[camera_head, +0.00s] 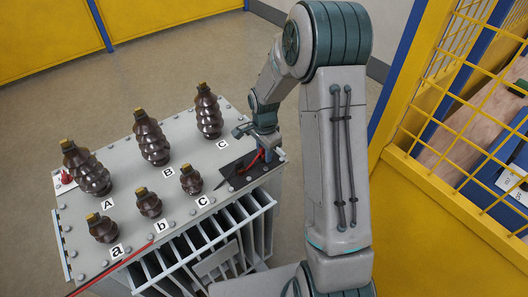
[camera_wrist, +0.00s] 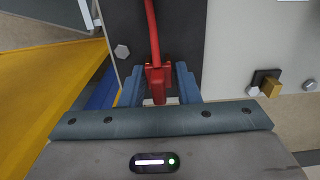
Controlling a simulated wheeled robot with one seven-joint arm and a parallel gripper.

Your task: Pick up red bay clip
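The red bay clip (camera_wrist: 157,74) is between the two blue-grey fingers of my gripper (camera_wrist: 159,84) in the wrist view, with a red cable running up from it. The fingers lie close along both sides of the clip; I cannot tell whether they press on it. In the head view my gripper (camera_head: 262,148) is low over the black plate (camera_head: 238,170) at the right end of the grey transformer top. The red cable (camera_head: 252,161) shows beside it there, and the clip is mostly hidden by the gripper.
Brown ribbed bushings, large ones A, B, C (camera_head: 208,112) and small ones a, b, c (camera_head: 191,180), stand on the grey top (camera_head: 120,172). A small red part (camera_head: 67,178) sits at its left. A yellow mesh fence (camera_head: 440,185) is at right.

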